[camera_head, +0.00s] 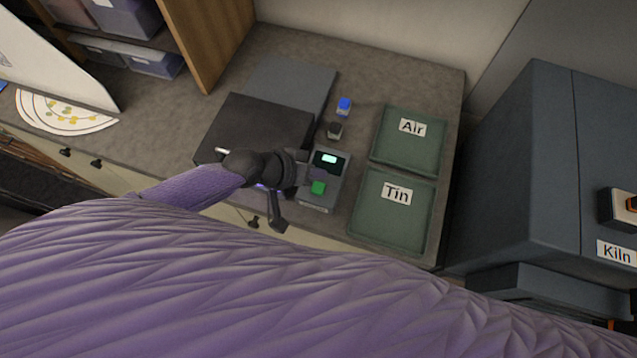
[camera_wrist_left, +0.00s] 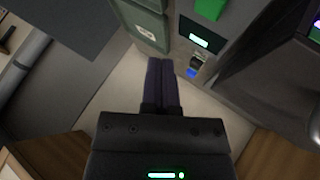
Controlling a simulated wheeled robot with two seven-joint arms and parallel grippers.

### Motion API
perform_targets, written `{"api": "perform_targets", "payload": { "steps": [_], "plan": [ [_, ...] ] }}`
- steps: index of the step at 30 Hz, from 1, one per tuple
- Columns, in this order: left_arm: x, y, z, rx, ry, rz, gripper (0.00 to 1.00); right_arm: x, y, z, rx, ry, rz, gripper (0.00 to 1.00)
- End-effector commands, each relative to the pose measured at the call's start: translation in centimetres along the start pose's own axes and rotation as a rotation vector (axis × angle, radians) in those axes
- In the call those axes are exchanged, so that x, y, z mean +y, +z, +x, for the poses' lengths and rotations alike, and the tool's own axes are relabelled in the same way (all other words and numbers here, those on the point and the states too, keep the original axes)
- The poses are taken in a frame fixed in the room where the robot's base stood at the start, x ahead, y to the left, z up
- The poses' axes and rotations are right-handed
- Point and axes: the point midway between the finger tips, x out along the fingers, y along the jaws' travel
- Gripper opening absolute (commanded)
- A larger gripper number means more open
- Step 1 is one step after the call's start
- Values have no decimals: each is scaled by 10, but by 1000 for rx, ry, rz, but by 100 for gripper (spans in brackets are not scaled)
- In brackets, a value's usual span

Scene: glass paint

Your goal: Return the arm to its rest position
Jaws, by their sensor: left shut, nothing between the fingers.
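My left gripper (camera_head: 318,174) reaches in from the left in the head view, over a small grey device with a lit screen (camera_head: 329,159) and a green button (camera_head: 318,188). In the left wrist view the two dark fingers (camera_wrist_left: 162,70) are together with nothing between them. The green button (camera_wrist_left: 210,8) and the lit screen (camera_wrist_left: 200,41) show beyond the fingertips there, apart from them. Whether the gripper touches the device in the head view is hard to tell. My right gripper is in neither view.
Two green trays, labelled Air (camera_head: 402,152) and Tin (camera_head: 381,222), lie right of the device. A blue-capped jar (camera_head: 344,106) and a dark jar (camera_head: 334,131) stand behind it. A dark box (camera_head: 258,125) is left. The kiln (camera_head: 525,170) stands at the right.

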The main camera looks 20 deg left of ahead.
Motion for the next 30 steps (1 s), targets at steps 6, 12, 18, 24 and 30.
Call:
{"api": "perform_targets", "payload": {
  "steps": [6,12,18,24,30],
  "plan": [
    [0,0,0,0,0,0,0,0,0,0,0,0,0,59],
    [12,6,0,-19,15,23,0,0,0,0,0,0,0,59],
    [72,33,-23,-118,-2,214,0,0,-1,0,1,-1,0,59],
    [64,42,-75,-180,-236,263,0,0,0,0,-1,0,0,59],
    [36,59,-143,-271,-520,174,0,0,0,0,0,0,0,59]
  ]
}}
